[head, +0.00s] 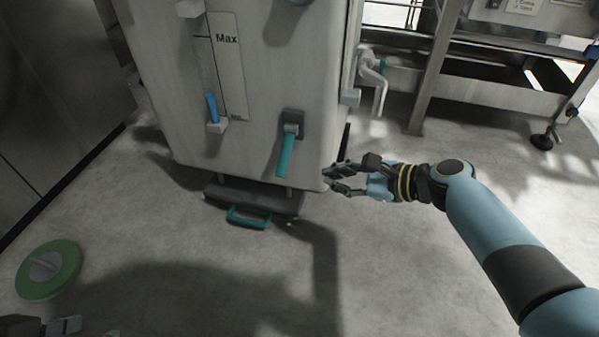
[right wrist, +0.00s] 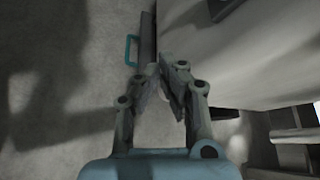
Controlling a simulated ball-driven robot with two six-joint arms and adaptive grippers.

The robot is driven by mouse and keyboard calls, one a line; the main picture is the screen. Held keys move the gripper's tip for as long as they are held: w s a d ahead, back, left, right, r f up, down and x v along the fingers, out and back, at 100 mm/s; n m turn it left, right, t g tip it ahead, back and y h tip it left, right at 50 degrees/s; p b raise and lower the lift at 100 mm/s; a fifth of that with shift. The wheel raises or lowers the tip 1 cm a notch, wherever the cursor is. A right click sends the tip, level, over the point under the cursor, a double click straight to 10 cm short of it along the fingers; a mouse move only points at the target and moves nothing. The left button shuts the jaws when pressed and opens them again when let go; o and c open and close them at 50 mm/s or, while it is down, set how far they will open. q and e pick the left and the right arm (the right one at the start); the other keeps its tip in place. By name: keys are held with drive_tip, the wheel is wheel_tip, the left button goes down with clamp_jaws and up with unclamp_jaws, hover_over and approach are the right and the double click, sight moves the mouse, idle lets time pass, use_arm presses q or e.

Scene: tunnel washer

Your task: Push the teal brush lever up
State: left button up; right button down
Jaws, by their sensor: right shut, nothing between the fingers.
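The teal brush lever (head: 286,155) hangs down from a dark square mount (head: 292,123) on the front of the pale tank (head: 265,75), low and near its right edge. It tilts slightly to the left at its lower end. My right gripper (head: 327,178) is just right of and a little below the lever, by the tank's lower right corner. It is shut and empty, apart from the lever. In the right wrist view, the fingertips (right wrist: 166,72) come together beside the pale tank wall; the lever does not show there.
A dark tray with a teal handle (head: 248,218) sits under the tank, and its handle also shows in the right wrist view (right wrist: 131,50). A blue level gauge (head: 212,107) is left of the lever. A green disc (head: 47,270) lies on the floor. A metal frame (head: 480,85) stands at right.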

sight(285, 155)
drive_tip(key=b+x, duration=0.4)
drive_tip(key=x, duration=0.3)
use_arm(q)
drive_tip(key=shift+s+d+f+t, duration=0.1)
drive_tip(key=shift+f+t, duration=1.1)
drive_tip(key=shift+t, duration=0.1)
drive_tip(key=shift+s+d+f+t, duration=0.1)
drive_tip(key=shift+f+t, duration=1.05)
drive_tip(key=shift+t, duration=0.15)
use_arm(e)
drive_tip(key=shift+s+a+r, duration=0.35)
drive_tip(key=shift+a+r, duration=0.15)
drive_tip(key=shift+r, duration=0.25)
drive_tip(key=shift+s+a+r, duration=0.3)
drive_tip(key=shift+a+r, duration=0.25)
drive_tip(key=shift+r, duration=0.2)
use_arm(q)
drive_tip(key=shift+w+a+r+g+p, duration=0.1)
drive_tip(key=shift+w+r+g+p, duration=0.4)
drive_tip(key=shift+g+p, duration=0.3)
use_arm(e)
drive_tip(key=shift+s+r+g, duration=0.1)
drive_tip(key=shift+r+g, duration=0.15)
drive_tip(key=shift+g, duration=0.05)
use_arm(q)
drive_tip(key=shift+r, duration=0.1)
